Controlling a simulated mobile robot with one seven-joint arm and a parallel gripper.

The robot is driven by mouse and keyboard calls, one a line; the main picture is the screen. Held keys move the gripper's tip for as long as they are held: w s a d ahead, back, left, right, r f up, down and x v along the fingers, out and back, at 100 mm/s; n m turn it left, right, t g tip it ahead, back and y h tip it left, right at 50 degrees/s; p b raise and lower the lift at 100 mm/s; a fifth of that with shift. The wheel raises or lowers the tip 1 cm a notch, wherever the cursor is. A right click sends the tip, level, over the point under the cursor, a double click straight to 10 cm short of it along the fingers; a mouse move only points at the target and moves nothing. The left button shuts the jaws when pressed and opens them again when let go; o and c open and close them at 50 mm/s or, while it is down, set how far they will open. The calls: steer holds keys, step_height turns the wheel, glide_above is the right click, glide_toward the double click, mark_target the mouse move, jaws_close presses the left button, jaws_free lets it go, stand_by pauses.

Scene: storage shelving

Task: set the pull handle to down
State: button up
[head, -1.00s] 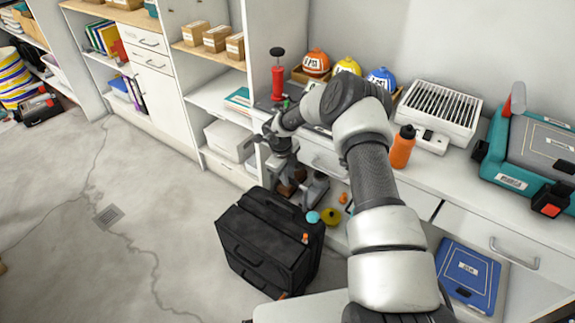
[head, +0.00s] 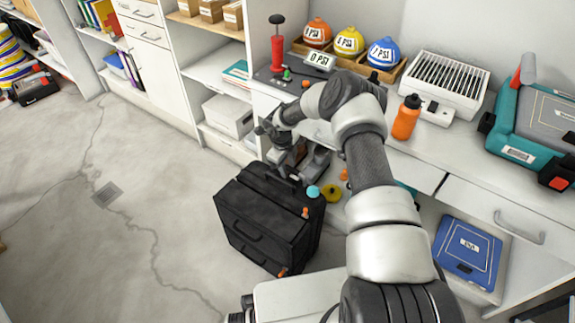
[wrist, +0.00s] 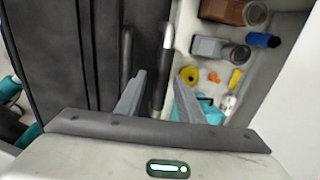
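A black case (head: 262,222) stands on the floor in front of the workbench in the head view. The case (wrist: 95,50) also fills the left of the wrist view. Two rounded grey bars run along its side there; I take them for its pull handle (wrist: 166,62). My gripper (wrist: 159,82) is open, its two grey fingers apart. The right-hand bar shows between the fingertips; I cannot tell whether they touch it. In the head view my gripper (head: 277,142) is above the back of the case and small; the handle's height is unclear.
The workbench (head: 300,98) carries a red pump (head: 277,52), colored PSI balls (head: 350,42), an orange bottle (head: 406,117) and a teal toolbox (head: 520,125). Small items lie behind the case, including a yellow disc (head: 332,193).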

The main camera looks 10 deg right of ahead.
steer(key=shift+w+r, duration=0.1)
steer(key=shift+r, duration=0.05)
step_height(320, 180, up, 17)
steer(key=s+a+p, duration=0.2)
steer(key=p, duration=0.3)
steer(key=shift+s+a, duration=0.2)
steer(key=shift+s, duration=0.05)
steer(key=shift+r, duration=0.1)
